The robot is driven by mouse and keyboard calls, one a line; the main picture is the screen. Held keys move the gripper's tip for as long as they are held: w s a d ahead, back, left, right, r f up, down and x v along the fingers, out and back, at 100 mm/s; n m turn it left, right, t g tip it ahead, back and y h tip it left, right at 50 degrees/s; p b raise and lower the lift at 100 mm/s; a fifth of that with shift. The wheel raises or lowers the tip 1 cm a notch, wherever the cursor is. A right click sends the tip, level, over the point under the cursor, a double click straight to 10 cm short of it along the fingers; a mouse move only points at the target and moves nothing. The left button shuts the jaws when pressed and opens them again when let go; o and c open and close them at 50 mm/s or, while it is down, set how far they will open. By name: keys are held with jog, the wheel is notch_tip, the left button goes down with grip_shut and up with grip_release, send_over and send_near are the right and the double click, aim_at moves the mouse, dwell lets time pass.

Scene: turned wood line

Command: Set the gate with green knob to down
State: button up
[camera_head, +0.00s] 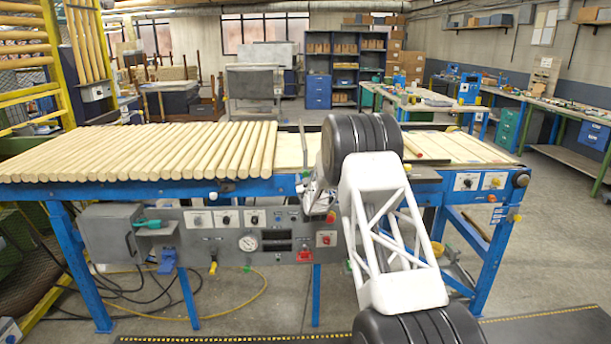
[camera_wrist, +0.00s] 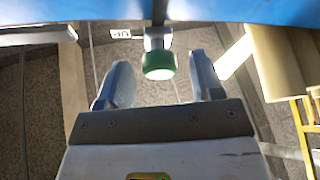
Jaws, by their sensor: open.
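In the wrist view a green knob (camera_wrist: 158,66) with a pale end face sits on a grey stem below a blue beam (camera_wrist: 220,10). My gripper (camera_wrist: 159,61) is open, one finger on each side of the knob, with gaps visible on both sides. I cannot tell how deep the knob sits between the fingers. A small white label (camera_wrist: 120,33) left of the stem seems to read UP, upside down. In the head view my arm mostly hides my gripper, and I cannot make out the knob or its gate there.
Several wooden rods (camera_head: 150,150) lie across the blue-framed line (camera_head: 130,190). A grey control panel (camera_head: 215,243) with switches and a gauge hangs below it. A grey box (camera_head: 110,232) is at its left. Cables and a yellow hose lie on the floor.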

jog(key=shift+x, duration=0.95)
grip_shut()
notch_tip(320, 180, down, 7)
jog(key=shift+f, duration=0.2)
jog(key=shift+s, duration=0.1)
jog(key=shift+c, duration=1)
grip_release()
jog(key=shift+f, duration=0.1)
jog(key=shift+o, duration=1)
